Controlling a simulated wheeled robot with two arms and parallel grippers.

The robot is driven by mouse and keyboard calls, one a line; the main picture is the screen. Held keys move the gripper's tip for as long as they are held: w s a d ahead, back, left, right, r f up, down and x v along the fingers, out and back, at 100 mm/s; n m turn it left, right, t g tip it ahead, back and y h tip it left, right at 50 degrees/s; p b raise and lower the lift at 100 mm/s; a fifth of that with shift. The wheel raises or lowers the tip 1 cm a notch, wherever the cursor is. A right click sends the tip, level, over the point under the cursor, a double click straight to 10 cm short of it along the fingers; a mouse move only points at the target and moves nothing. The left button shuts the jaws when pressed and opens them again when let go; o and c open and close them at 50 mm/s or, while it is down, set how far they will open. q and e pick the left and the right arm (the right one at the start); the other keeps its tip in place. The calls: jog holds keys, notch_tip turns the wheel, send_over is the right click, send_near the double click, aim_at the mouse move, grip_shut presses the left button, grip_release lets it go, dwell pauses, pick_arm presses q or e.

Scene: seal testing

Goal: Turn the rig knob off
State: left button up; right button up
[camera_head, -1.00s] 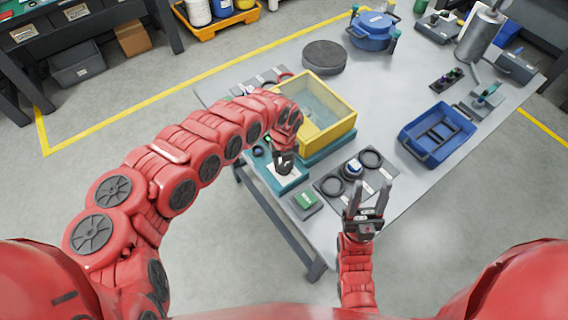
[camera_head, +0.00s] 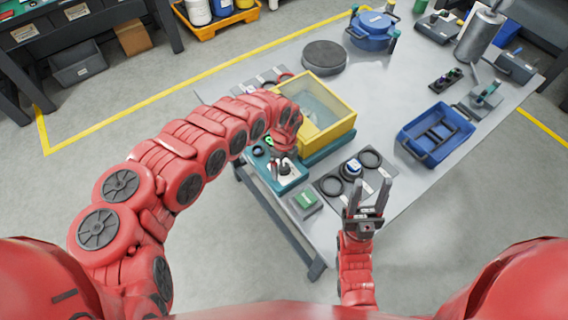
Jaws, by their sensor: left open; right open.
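The rig is a yellow-rimmed clear tank (camera_head: 335,122) on a teal base, with a teal control panel (camera_head: 290,184) at its front left. My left gripper (camera_head: 283,168) is over the panel's white plate, pointing down, its fingers apart. The knob is not clearly seen; the gripper and its small dark parts cover that spot. A small green button or light (camera_head: 269,141) shows on the panel just left of my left wrist.
A grey block with a green top (camera_head: 306,199) stands at the table's near edge. A dark mat with black rings (camera_head: 329,186) lies right of it. A blue tray (camera_head: 437,134) is further right, a dark round disc (camera_head: 324,56) behind the tank.

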aim_at(284, 166)
pick_arm(q)
notch_tip(284, 166, up, 7)
jog(key=p, duration=0.6)
jog(key=shift+r, duration=0.15)
jog(key=shift+f, duration=0.2)
